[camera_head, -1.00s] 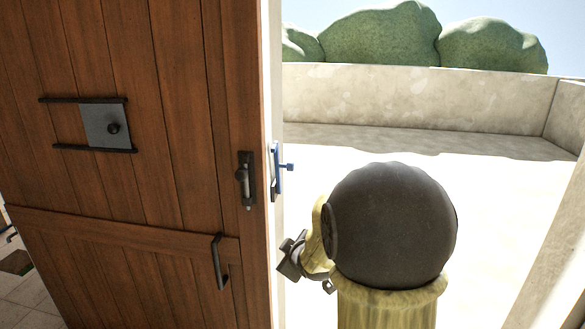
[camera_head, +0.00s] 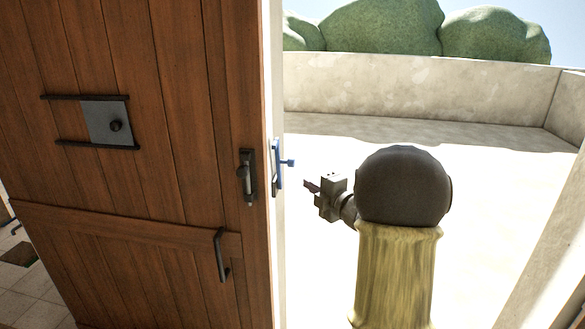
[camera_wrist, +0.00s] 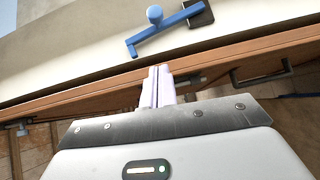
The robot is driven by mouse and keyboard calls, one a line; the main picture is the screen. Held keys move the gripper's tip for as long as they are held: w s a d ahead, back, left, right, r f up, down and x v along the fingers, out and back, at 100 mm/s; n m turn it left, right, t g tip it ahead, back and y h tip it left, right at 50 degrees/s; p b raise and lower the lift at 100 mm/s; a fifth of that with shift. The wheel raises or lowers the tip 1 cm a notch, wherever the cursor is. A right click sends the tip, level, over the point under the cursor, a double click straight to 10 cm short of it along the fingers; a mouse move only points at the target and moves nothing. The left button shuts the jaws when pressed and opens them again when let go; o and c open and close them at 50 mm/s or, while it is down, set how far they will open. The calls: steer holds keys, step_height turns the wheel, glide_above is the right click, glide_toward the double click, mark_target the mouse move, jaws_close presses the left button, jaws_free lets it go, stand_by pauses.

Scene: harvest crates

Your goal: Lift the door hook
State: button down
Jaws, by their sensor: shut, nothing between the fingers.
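A blue door hook (camera_head: 278,163) with a small side knob sits on the pale outer face at the edge of the brown plank door (camera_head: 130,180). In the wrist view the hook (camera_wrist: 170,28) is a bar slanting up to the right to a dark mount, with a round knob standing off it. My gripper (camera_head: 308,186) is just right of the hook and slightly lower in the head view. In the wrist view my gripper's fingertips (camera_wrist: 158,72) are together and empty, below the hook and apart from it in the picture.
A dark latch (camera_head: 246,177) and a dark pull handle (camera_head: 221,256) are on the brown face. A pale low wall (camera_head: 420,95) bounds the open bright yard at the right.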

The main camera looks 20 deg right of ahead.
steer(key=p, duration=0.5)
glide_toward(285, 163)
steer(key=w+a, duration=0.2)
steer(key=a, duration=0.2)
steer(key=shift+w+d+p, duration=1.25)
steer(key=shift+w+d, duration=0.2)
steer(key=shift+w, duration=0.15)
